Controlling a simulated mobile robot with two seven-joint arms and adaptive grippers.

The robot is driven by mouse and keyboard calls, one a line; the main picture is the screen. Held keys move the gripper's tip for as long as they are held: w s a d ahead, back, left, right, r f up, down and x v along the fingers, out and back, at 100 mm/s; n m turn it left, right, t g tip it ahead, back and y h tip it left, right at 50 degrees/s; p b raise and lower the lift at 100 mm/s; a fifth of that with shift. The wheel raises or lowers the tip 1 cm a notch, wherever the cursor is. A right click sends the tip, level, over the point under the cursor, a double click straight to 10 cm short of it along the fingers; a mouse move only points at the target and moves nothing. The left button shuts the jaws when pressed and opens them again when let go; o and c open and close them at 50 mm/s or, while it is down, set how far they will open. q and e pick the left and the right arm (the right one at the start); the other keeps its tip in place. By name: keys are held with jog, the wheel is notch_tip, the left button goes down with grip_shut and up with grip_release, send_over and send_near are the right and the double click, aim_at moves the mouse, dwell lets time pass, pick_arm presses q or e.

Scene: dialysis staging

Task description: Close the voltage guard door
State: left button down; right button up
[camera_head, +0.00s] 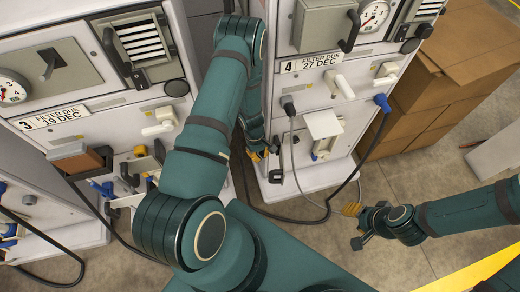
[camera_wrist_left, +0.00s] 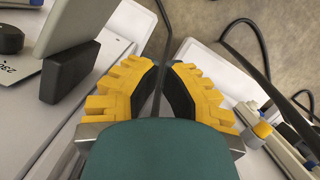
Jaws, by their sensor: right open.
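On the unit labelled 4, a small white flap (camera_head: 323,124) stands out from the front, and may be the voltage guard door; no readable label confirms it. My left gripper (camera_head: 259,152) is low beside that unit's left edge, partly hidden by my arm. In the left wrist view, my left gripper's yellow fingers (camera_wrist_left: 164,85) have a narrow gap at the tips, with a black cable running behind. A pale panel (camera_wrist_left: 78,22) with a dark block (camera_wrist_left: 72,70) is left of the fingers; I cannot tell if it is the same flap. My right gripper (camera_head: 355,226) is open and empty above the floor.
Black cables (camera_head: 318,218) hang and lie on the floor between the units. Cardboard boxes (camera_head: 440,90) stand at right.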

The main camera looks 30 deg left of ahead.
pick_arm(q)
jog(key=shift+s+d+f+b, duration=0.1)
jog(key=shift+s+d+f, duration=0.15)
jog(key=shift+d+f, duration=0.45)
jog(key=shift+s+d+f+b, duration=0.15)
jog(key=shift+s+d+f, duration=0.25)
jog(key=shift+d, duration=0.45)
jog(key=shift+s+d+f+b, duration=0.1)
jog(key=shift+s+d+f, duration=0.05)
jog(key=shift+d+f, duration=0.55)
jog(key=shift+d, duration=0.2)
